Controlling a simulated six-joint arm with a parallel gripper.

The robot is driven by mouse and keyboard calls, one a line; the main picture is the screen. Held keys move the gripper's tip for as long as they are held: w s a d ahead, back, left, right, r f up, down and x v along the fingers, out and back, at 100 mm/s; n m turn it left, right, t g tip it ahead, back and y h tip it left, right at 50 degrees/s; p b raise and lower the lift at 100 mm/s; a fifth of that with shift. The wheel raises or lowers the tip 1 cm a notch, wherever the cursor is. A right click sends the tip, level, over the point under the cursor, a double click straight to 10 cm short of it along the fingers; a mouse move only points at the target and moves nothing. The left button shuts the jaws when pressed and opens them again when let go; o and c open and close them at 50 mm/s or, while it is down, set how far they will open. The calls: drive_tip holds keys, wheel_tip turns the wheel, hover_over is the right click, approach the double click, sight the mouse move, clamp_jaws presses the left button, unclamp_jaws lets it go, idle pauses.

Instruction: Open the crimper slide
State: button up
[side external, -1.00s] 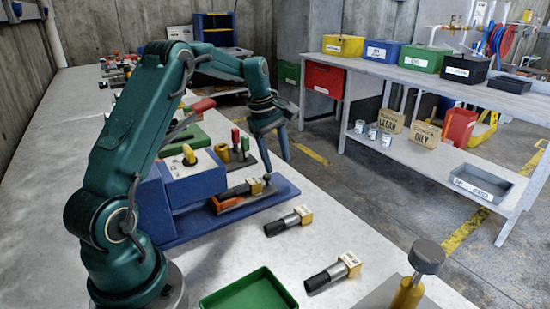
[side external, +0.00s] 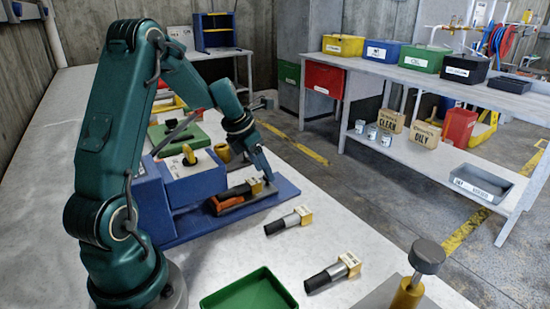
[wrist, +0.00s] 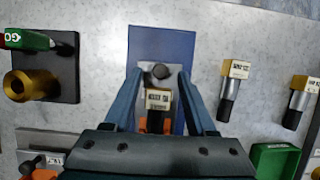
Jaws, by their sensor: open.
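The blue crimper base (side external: 215,224) lies on the bench in the middle of the side view, with a blue box-shaped housing (side external: 190,180) on it. The crimper slide, a grey plate (wrist: 174,86) with a dark round knob (wrist: 160,71), shows on the blue base in the wrist view. A tagged brass-coloured block (wrist: 158,98) sits on it, and an orange part shows below, partly hidden by my gripper. My gripper (wrist: 160,76) is open, pointing down over the slide, one finger on each side of the knob and block. Contact cannot be told.
Two tagged cylindrical fittings (side external: 288,221) (side external: 332,273) lie on the bench right of the base. A green tray (side external: 250,292) is at the front. A brass cup (wrist: 30,84) on a dark plate stands left in the wrist view. A grey-topped post (side external: 425,257) stands front right.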

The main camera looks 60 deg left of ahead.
drive_tip(key=shift+w+f, duration=0.25)
drive_tip(key=shift+f, duration=0.35)
clamp_jaws()
drive_tip(key=shift+r, duration=0.1)
idle(1.0)
